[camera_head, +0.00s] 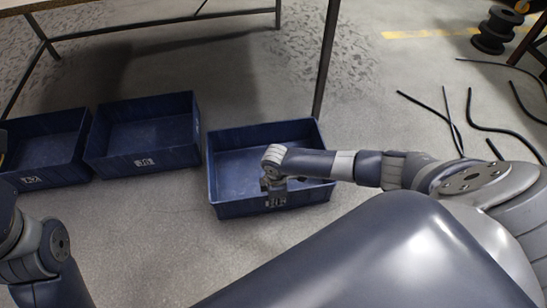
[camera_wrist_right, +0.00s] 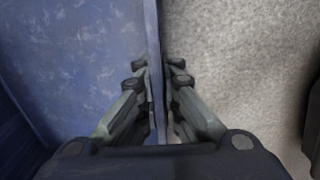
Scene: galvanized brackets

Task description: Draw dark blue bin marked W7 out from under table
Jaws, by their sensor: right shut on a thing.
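The dark blue bin (camera_head: 235,208) on the right of the row has a small white label on its front wall, too small to read. It looks empty and stands on the floor. My right gripper (camera_head: 270,184) is at the middle of its front wall. In the right wrist view my right gripper (camera_wrist_right: 157,70) is shut on the bin's wall (camera_wrist_right: 152,30), one finger on the inside and one on the outside. Part of the front rim is hidden behind my right arm. My left arm shows at the left edge; its gripper fingers do not show.
Two similar blue bins, one in the middle (camera_head: 145,162) and one at the left (camera_head: 40,180), stand to the left. The table (camera_head: 150,22) has a leg (camera_head: 326,60) near the held bin's back right corner. Black cables (camera_head: 470,110) and a spool (camera_head: 494,30) lie right. Floor in front is clear.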

